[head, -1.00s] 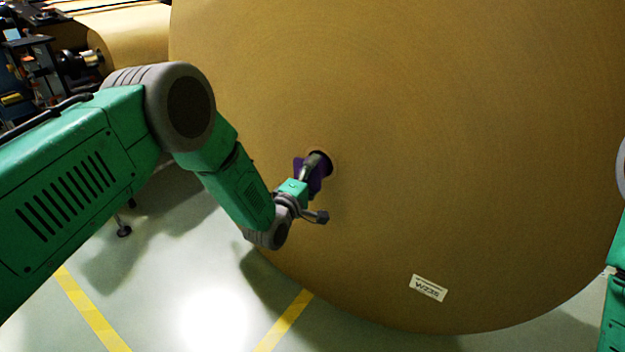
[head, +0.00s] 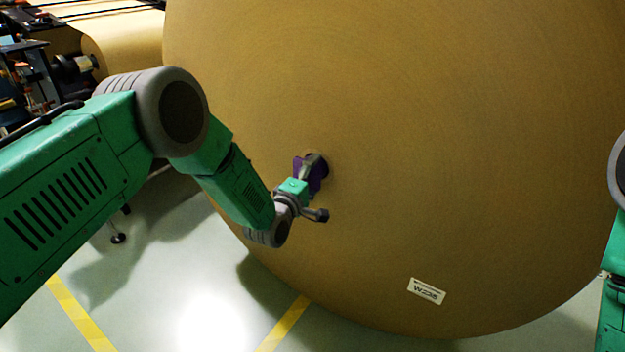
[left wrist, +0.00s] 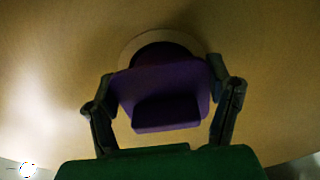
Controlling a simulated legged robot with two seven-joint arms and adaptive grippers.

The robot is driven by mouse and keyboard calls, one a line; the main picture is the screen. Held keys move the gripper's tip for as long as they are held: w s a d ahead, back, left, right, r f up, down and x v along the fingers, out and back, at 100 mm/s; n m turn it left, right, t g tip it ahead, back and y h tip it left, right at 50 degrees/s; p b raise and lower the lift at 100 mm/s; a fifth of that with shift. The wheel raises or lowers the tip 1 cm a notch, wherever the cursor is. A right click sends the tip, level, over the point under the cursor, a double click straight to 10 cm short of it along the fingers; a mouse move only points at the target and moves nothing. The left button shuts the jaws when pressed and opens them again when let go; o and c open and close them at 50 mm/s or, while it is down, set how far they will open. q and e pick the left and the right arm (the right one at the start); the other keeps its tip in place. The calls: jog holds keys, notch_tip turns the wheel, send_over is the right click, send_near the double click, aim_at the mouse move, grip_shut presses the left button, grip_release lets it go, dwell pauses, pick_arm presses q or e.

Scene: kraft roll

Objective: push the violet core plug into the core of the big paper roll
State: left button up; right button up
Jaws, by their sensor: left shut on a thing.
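The big paper roll (head: 430,150) is tan and fills most of the head view, its flat end facing me. Its core (left wrist: 137,44) is a round dark hole with a pale ring, partly hidden behind the violet core plug (left wrist: 185,78). The plug also shows in the head view (head: 298,166), right at the core opening. My left gripper (head: 310,172) is shut on the plug; in the left wrist view its fingers (left wrist: 162,95) hold the plug's two sides. The plug covers the lower part of the hole; how deep it sits I cannot tell. My right gripper is out of view.
A white label (head: 427,291) is on the lower part of the roll's face. Machinery (head: 40,70) and another tan roll (head: 125,45) stand at the back left. Yellow lines (head: 80,315) mark the pale floor. Part of my right arm shows at the right edge.

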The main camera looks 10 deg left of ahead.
pick_arm(q)
jog(key=shift+w+d, duration=0.15)
jog(key=shift+w, duration=0.2)
dwell(0.3)
jog(key=shift+w+d+b, duration=0.15)
jog(key=shift+w+b, duration=0.35)
jog(key=shift+b, duration=0.2)
jog(key=shift+r, duration=0.1)
